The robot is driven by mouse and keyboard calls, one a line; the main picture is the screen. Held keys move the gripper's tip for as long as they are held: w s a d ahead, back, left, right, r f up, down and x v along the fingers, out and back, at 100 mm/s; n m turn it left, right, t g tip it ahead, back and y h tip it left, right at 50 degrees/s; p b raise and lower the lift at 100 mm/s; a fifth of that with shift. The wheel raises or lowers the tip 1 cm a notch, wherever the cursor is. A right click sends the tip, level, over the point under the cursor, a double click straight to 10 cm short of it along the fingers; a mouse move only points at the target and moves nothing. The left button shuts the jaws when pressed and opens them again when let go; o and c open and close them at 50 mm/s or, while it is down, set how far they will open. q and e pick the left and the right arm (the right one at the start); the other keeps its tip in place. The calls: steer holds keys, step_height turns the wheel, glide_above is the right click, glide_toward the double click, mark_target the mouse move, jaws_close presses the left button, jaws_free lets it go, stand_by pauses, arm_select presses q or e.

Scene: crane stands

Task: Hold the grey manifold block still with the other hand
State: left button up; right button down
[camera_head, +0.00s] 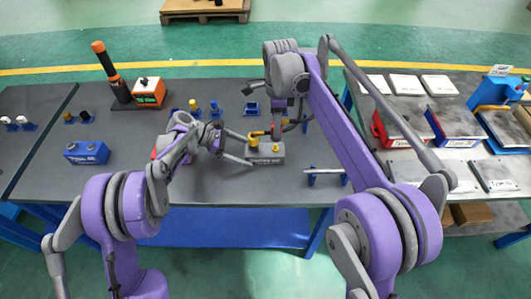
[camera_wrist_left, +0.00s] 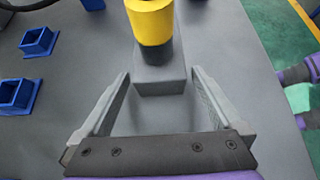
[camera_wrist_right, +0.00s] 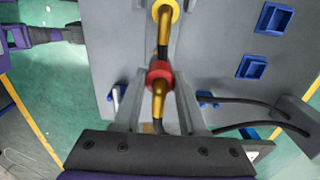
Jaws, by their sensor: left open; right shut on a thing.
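The grey manifold block (camera_head: 268,158) lies on the dark table, with a yellow fitting (camera_head: 253,140) on its left part. My left gripper (camera_head: 240,147) is open at the block's left end. In the left wrist view the end of the block (camera_wrist_left: 160,82) shows between the spread fingers (camera_wrist_left: 160,74), with gaps on both sides; the yellow fitting (camera_wrist_left: 151,22) stands just beyond. In the right wrist view my right gripper (camera_wrist_right: 160,78) is shut on a hose connector with a red collar (camera_wrist_right: 159,70). Its yellow-and-black front points toward the yellow fitting (camera_wrist_right: 167,10) on the block.
Black hoses (camera_wrist_right: 255,103) trail from the connector side. Small blue holders (camera_head: 252,108) stand behind the block. An orange box (camera_head: 149,92) and a blue block (camera_head: 87,152) are to the left. A silver bar (camera_head: 324,171) lies right of the block. The front-left table area is clear.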

arm_select(q)
steer(key=v, duration=1.1)
steer(key=shift+a, duration=0.1)
arm_select(e)
steer(key=shift+r, duration=0.25)
steer(key=shift+r+p, duration=1.5)
steer(key=shift+r, duration=0.3)
arm_select(q)
steer(key=r, duration=0.4)
steer(key=shift+w+a+r, duration=0.1)
steer(key=shift+w+a, duration=0.1)
steer(key=shift+w, duration=0.2)
